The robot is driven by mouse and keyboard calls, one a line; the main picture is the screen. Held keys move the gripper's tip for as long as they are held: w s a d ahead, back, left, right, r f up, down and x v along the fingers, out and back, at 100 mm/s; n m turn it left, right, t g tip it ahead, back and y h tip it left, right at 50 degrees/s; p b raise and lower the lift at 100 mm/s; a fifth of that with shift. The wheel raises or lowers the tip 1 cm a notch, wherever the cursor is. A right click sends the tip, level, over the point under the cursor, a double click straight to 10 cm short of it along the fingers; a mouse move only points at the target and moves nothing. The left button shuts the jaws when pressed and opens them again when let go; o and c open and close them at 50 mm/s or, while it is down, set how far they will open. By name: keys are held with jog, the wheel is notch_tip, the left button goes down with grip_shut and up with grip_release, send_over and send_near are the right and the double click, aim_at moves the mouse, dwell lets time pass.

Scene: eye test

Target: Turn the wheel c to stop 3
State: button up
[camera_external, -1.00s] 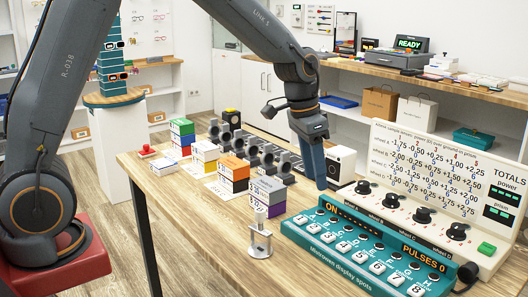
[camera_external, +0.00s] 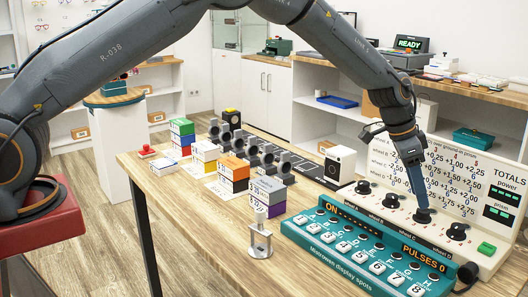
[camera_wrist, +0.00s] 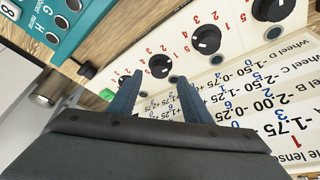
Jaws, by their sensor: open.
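Wheel c (camera_external: 423,217) is a black knob on the cream sloped panel (camera_external: 385,216), third in the row of wheels. My gripper (camera_external: 421,206) points down at it, with the fingertips at the knob's top in the external view. In the wrist view my gripper (camera_wrist: 159,77) is open, and wheel c (camera_wrist: 160,66) shows between the two blue fingertips. I cannot tell whether the fingers touch it. Its pointer is too small to read against the red stop numbers.
Wheel b (camera_external: 392,201) and wheel d (camera_external: 457,232) sit close on either side. A green button (camera_external: 487,248) is at the panel's right end. The teal console (camera_external: 345,250) in front reads ON and PULSES 0. A white box (camera_external: 340,165) stands behind left.

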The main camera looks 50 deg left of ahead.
aim_at(423, 214)
jog(key=shift+p+x, duration=0.4)
jog(key=shift+x, duration=1.65)
jog(key=c, duration=1.1)
jog(key=shift+o, duration=0.2)
